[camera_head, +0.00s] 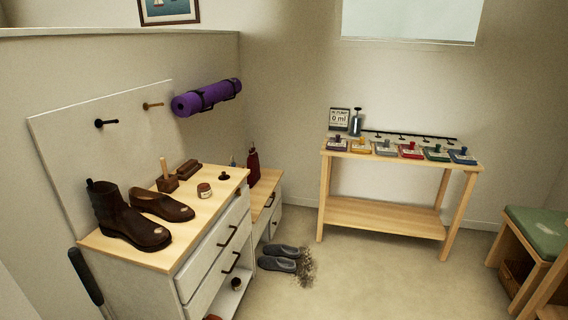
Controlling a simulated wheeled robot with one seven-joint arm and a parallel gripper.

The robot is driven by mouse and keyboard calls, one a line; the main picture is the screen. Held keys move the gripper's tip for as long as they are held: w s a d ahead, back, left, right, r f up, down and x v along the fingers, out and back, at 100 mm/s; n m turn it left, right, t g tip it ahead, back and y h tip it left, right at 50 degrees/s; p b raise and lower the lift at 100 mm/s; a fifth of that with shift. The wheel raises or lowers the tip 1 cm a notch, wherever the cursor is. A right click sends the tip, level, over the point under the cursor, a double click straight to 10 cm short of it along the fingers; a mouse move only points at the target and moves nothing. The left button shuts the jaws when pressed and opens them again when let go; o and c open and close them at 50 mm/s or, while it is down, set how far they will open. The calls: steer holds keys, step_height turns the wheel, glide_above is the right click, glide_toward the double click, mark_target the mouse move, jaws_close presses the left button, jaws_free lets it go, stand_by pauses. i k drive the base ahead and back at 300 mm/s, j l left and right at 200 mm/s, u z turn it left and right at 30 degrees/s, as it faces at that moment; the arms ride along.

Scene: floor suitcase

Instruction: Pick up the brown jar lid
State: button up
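A small dark brown round piece (224,177) lies on the wooden top of the white drawer cabinet, near its back right corner. It looks like a lid, but it is too small to be sure. A small reddish-brown jar (204,190) with a pale label stands to its left and a little nearer. The two are apart. I cannot tell whether the jar has its own lid on. My gripper is not in view.
Brown boots (128,220), a brush (167,179) and a brown block (188,168) share the cabinet top (190,229). Grey shoes (278,258) and dirt (305,268) lie on the floor. A wooden table (385,217) stands behind. The middle floor is clear.

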mark_target(225, 176)
steer(key=i+l, duration=0.1)
steer(key=i, duration=0.65)
steer(key=i+l+z, duration=0.15)
steer(key=i, duration=0.65)
steer(key=i+j+u, duration=0.15)
steer(key=i+u, duration=1)
steer(key=i+l+u, duration=0.15)
steer(key=u, duration=0.25)
steer(key=i+u, duration=0.3)
steer(key=i+l+u, duration=0.1)
steer(key=u, duration=0.15)
steer(key=i, duration=0.1)
